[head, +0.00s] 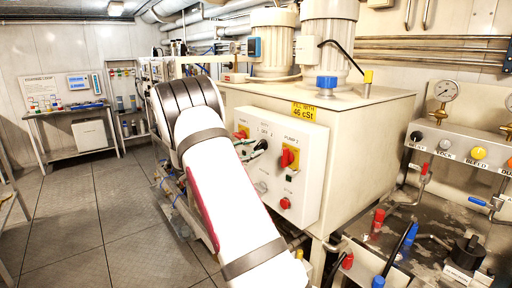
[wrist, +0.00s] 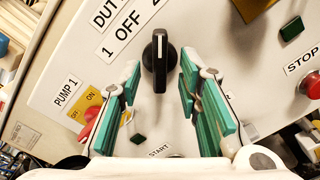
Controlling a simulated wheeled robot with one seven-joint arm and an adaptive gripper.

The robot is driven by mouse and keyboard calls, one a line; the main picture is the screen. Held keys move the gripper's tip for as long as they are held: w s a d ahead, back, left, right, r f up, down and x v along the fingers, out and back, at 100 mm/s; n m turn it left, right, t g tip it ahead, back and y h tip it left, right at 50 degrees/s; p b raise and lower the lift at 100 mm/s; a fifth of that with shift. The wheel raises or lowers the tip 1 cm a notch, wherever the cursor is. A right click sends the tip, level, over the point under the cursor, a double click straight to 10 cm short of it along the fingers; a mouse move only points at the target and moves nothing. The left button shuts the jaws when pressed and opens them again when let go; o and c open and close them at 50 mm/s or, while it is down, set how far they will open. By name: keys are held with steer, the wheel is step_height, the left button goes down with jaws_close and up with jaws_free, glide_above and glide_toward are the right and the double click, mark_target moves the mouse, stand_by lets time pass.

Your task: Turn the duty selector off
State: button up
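The duty selector (wrist: 160,66) is a black knob on a white panel, below a tilted "1 OFF 2" label (wrist: 130,22). Its white pointer line is straight up in the wrist view, toward the partly cut-off 2 rather than OFF. My gripper (wrist: 160,76) is open, with one green-padded finger on each side of the knob and a visible gap to both. The knob sits between the fingertips. In the head view my arm covers part of the white control panel (head: 310,150), and my gripper is mostly hidden behind it.
The red-and-yellow Pump 1 switch (wrist: 88,112) lies close to my left finger. A red stop button (wrist: 311,86) and a green button (wrist: 291,29) are to the right. The Pump 2 switch (head: 289,158) is right of the selector. Open floor (head: 110,215) lies at left.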

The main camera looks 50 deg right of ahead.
steer(key=shift+x, duration=0.9)
jaws_close()
steer(key=shift+n, duration=0.3)
steer(key=n, duration=0.8)
steer(key=shift+p, duration=0.4)
steer(key=shift+n, duration=0.3)
